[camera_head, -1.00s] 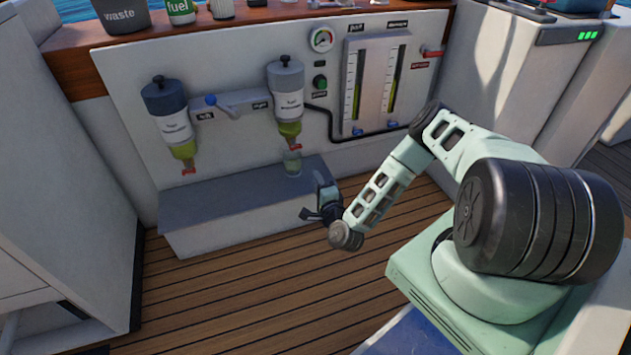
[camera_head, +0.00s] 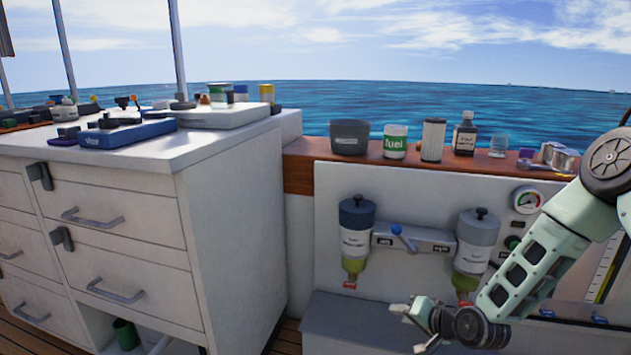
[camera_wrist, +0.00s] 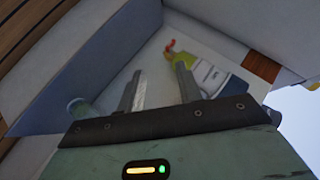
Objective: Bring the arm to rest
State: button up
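My gripper (camera_head: 398,316) is low in the head view, in front of the wall panel and below the two fuel filters. In the wrist view its two fingers (camera_wrist: 157,82) stand apart with nothing between them. My arm reaches in from the right edge, bent at the elbow. The left filter (camera_head: 356,245) and the right filter (camera_head: 477,245) hang on the panel. One filter (camera_wrist: 215,75) with a red tip shows beyond the fingers in the wrist view. A clear glass (camera_wrist: 82,108) is partly hidden behind the gripper's body there.
A grey step (camera_head: 340,325) runs below the panel. A white drawer cabinet (camera_head: 235,240) stands at left. A waste cup (camera_head: 350,137), fuel can (camera_head: 395,142), canister (camera_head: 432,140) and dark bottle (camera_head: 465,134) stand on the wooden ledge. A blue-handled valve (camera_head: 400,235) sits between the filters.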

jog(key=s+a+r+n+g+h, duration=0.1)
jog(key=s+a+r+n+g, duration=0.4)
jog(key=s+a+r+n, duration=0.5)
jog(key=s+d+r+n+g+h, duration=0.15)
jog(key=s+r, duration=0.25)
jog(key=s, duration=0.5)
jog(key=s+r+n+g+h, duration=0.15)
jog(key=s+r, duration=0.25)
jog(key=s, duration=0.4)
jog(key=s+d+r+g+h, duration=0.15)
jog(key=s+r, duration=0.25)
jog(key=s, duration=0.5)
notch_tip(320, 180, up, 32)
jog(key=p, duration=3.2)
jog(key=shift+w+a, duration=0.15)
jog(key=shift+a, duration=0.05)
jog(key=shift+y, duration=0.25)
